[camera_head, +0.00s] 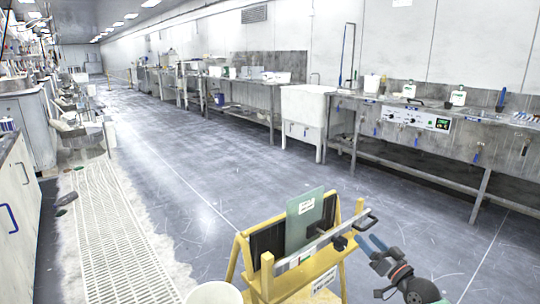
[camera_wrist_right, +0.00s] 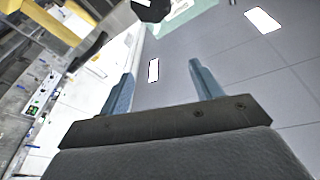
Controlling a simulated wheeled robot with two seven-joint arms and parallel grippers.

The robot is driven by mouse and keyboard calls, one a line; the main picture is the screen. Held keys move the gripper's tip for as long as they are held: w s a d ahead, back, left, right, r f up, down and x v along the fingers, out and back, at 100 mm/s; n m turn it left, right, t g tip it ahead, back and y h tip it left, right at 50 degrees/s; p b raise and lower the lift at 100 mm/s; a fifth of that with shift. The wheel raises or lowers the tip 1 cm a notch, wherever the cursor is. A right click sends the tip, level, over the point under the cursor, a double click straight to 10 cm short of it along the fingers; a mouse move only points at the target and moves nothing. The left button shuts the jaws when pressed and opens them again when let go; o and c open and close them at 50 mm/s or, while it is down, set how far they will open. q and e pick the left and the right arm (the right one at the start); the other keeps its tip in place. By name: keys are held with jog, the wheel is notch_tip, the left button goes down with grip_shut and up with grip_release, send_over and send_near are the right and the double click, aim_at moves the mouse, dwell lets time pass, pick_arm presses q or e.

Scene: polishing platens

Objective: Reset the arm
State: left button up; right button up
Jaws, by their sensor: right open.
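My right gripper (camera_head: 368,244) is in the lower right of the head view, close to the right end of a yellow stand (camera_head: 241,250). Its two blue fingers are apart with nothing between them, as the wrist view also shows (camera_wrist_right: 158,78). The stand holds an upright greenish plate (camera_head: 303,222) with a white label, and a metal bar (camera_head: 312,246) lies across its front. A black knob (camera_head: 340,243) on the bar is just left of the fingertips. In the wrist view a dark knob (camera_wrist_right: 152,9) is beyond the fingers. My left gripper is out of view.
A white bucket (camera_head: 213,293) stands left of the stand. Steel benches (camera_head: 375,128) and a white sink cabinet (camera_head: 305,108) line the right wall. A pale floor grating (camera_head: 103,236) and cabinets (camera_head: 17,200) are at left. The floor between is clear.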

jog(key=s+a+n+t+y, duration=0.35)
jog(key=s+a+n, duration=0.45)
jog(key=s+a, duration=0.7)
jog(key=s+a+f+m+h, duration=0.65)
jog(key=s+a+f, duration=0.35)
jog(key=s, duration=0.2)
pick_arm(q)
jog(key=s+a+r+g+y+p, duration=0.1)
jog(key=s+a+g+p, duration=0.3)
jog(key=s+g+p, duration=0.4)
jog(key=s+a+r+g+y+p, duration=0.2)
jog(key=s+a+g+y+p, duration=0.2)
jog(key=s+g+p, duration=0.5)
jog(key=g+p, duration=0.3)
jog(key=p, duration=0.3)
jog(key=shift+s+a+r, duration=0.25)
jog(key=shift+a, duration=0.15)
pick_arm(e)
jog(key=s+d+r+g+h, duration=0.1)
jog(key=s+d+g, duration=0.3)
jog(key=s+g, duration=0.5)
jog(key=s+d+r+g+h, duration=0.2)
jog(key=s+d+g, duration=0.3)
jog(key=s+g, duration=0.3)
jog(key=shift+s+r+g+h, duration=0.25)
jog(key=shift+s+g+h, duration=0.1)
jog(key=shift+g+h, duration=0.75)
